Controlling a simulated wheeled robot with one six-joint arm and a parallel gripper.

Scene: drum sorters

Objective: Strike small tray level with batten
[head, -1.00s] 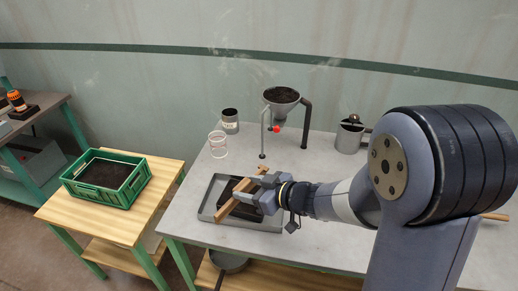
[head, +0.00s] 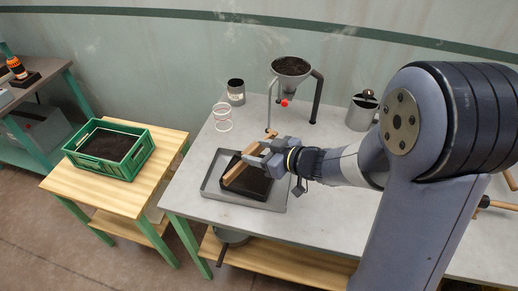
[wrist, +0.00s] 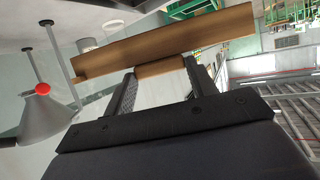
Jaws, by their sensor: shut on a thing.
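The small black tray (head: 245,197) of dark soil sits inside a larger shallow grey tray (head: 208,187) on the grey bench. My gripper (head: 257,158) is shut on the wooden batten (head: 237,174), which slants across the far left part of the small tray. I cannot tell whether the batten touches the rim or hangs just above it. In the wrist view the batten (wrist: 170,43) runs beyond both fingers, with its short grip piece between the jaws (wrist: 160,70). The small tray is not clear in that view.
A funnel of soil (head: 291,67) on a stand with a red knob (head: 284,103) is behind the trays. A can (head: 236,92), a clear ringed cup (head: 222,117) and a metal jug (head: 361,113) stand nearby. A green crate of soil (head: 128,167) is on the left table.

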